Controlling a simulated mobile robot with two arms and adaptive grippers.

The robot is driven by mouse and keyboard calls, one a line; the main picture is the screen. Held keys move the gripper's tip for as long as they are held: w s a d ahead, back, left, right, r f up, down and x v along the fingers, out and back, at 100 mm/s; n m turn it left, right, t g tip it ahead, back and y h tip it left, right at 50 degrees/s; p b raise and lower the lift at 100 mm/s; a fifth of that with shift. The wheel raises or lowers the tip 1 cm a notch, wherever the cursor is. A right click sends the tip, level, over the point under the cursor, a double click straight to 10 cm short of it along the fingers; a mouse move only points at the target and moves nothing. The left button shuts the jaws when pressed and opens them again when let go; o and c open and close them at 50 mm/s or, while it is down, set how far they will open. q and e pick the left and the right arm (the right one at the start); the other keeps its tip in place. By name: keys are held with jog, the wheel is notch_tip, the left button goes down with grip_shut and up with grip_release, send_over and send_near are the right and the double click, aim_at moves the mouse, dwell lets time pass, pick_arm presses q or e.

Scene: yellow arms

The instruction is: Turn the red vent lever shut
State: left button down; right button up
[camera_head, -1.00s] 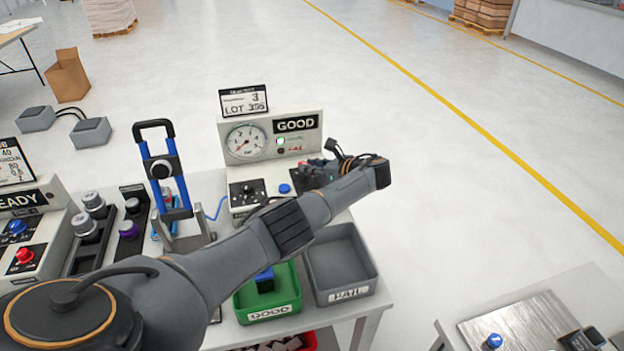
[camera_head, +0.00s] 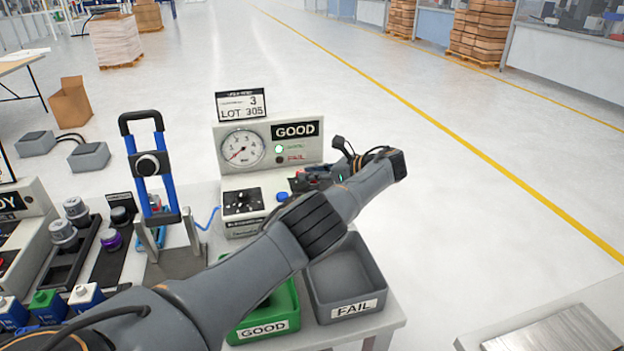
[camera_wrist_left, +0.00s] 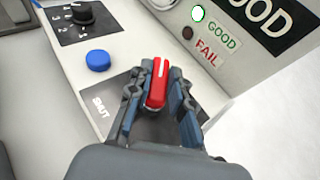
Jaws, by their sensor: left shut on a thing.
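The red vent lever (camera_wrist_left: 157,84) shows in the left wrist view, on the sloped panel of the test station (camera_head: 267,150). My left gripper (camera_wrist_left: 159,90) is shut on it, with one finger on each side. The lever points nearly straight up in that view, with a white line along it. The word SHUT (camera_wrist_left: 100,106) is printed on the panel to its left. In the head view my left gripper (camera_head: 308,180) is at the panel's right end, and my arm hides most of the lever. My right gripper is not in view.
A blue button (camera_wrist_left: 98,61) and a black selector knob (camera_wrist_left: 82,14) are left of the lever. The gauge (camera_head: 243,148) stands behind. A green GOOD bin (camera_head: 264,328) and a grey FAIL bin (camera_head: 347,307) lie below my arm. Open floor is to the right.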

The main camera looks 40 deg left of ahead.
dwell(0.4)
pick_arm(q)
jog(key=c, duration=1.2)
grip_release()
jog(key=shift+a, duration=0.1)
jog(key=shift+r, duration=0.1)
notch_tip(320, 180, up, 10)
